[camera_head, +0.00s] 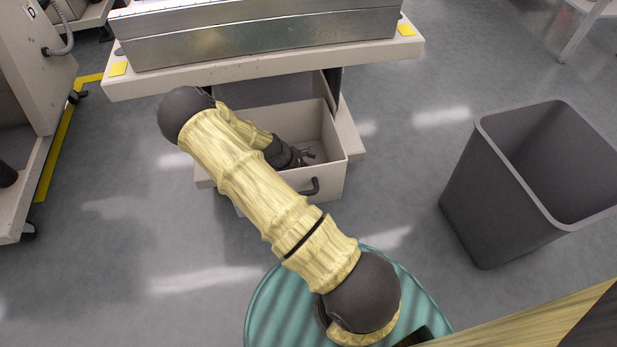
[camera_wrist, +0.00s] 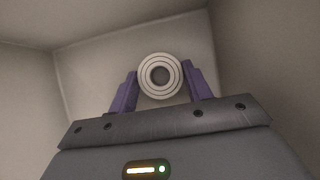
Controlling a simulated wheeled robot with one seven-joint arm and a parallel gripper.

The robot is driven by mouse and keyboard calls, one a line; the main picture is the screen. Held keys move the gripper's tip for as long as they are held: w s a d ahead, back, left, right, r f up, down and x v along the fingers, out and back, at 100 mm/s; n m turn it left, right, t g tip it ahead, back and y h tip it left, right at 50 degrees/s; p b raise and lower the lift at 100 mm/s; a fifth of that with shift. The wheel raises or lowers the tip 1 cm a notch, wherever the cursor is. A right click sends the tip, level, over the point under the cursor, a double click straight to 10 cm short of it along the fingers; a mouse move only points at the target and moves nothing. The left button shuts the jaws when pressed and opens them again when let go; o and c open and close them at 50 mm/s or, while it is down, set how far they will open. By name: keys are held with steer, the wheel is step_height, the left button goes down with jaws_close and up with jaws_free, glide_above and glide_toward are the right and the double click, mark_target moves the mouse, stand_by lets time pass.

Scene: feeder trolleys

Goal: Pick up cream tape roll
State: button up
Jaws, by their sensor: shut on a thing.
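The cream tape roll (camera_wrist: 144,77) shows in the wrist view as a pale ringed disc with a dark centre hole. It sits between the two purple fingers of my gripper (camera_wrist: 160,82), which are shut on it. In the head view my gripper (camera_head: 306,156) reaches down into an open cream drawer (camera_head: 325,181) under a trolley. The roll cannot be made out in the head view. The drawer's pale inner walls surround the gripper in the wrist view. Whether the roll touches the drawer floor I cannot tell.
The drawer has a dark handle (camera_head: 312,187) on its front. The trolley's cream shelf (camera_head: 260,67) overhangs the back, carrying a metal box (camera_head: 260,38). A grey bin (camera_head: 470,190) stands on the right. The grey floor is clear to the left and between drawer and bin.

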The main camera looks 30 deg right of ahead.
steer(key=shift+r+p, duration=0.6)
steer(key=shift+w+a+r+p, duration=0.1)
steer(key=shift+a+r+p, duration=0.15)
steer(key=shift+p, duration=0.2)
steer(key=a+p, duration=0.1)
steer(key=a+r+p, duration=0.1)
steer(key=w+a+p, duration=0.1)
steer(key=shift+a+r, duration=0.15)
steer(key=shift+a, duration=0.05)
step_height(320, 180, up, 12)
steer(key=p, duration=0.6)
